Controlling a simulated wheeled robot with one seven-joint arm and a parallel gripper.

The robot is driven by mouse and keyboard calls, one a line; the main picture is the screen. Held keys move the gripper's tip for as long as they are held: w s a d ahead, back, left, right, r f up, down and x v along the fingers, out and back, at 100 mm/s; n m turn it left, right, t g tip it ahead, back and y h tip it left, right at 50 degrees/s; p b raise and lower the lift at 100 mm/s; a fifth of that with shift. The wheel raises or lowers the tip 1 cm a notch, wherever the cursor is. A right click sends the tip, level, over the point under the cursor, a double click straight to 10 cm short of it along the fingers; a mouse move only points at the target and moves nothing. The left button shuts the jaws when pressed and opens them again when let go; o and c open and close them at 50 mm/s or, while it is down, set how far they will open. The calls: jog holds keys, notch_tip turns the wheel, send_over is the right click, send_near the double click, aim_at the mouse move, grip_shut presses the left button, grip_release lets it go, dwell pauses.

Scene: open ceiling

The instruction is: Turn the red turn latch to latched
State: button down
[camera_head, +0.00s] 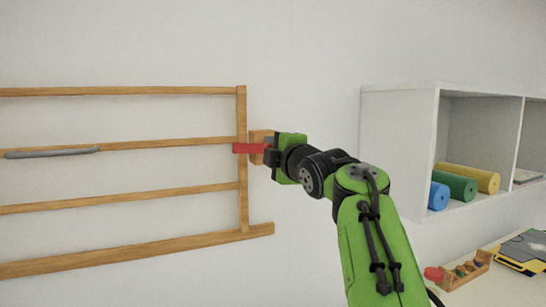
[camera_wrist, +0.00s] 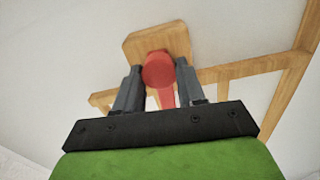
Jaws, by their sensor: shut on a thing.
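The red turn latch (camera_head: 248,148) shows in the head view as a short, roughly level bar reaching left from a wooden block (camera_head: 259,136) across the right post of the wooden gate (camera_head: 242,193). In the wrist view the latch's round red knob (camera_wrist: 158,70) lies between the two grey fingers, and its red arm (camera_wrist: 167,98) runs toward the gripper's palm. My gripper (camera_wrist: 158,74) is shut on the latch, in front of the block. The fingertips are mostly hidden in the head view.
At the right a white wall shelf (camera_head: 400,120) holds blue, green and yellow rolls (camera_head: 465,187). A grey handle (camera_head: 52,153) is on the gate's left. The wall above is clear.

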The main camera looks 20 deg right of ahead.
jog(key=shift+n, duration=0.6)
jog(key=c, duration=0.7)
grip_release()
jog(key=s+b, duration=0.4)
jog(key=s, duration=1.1)
jog(key=shift+s, duration=0.35)
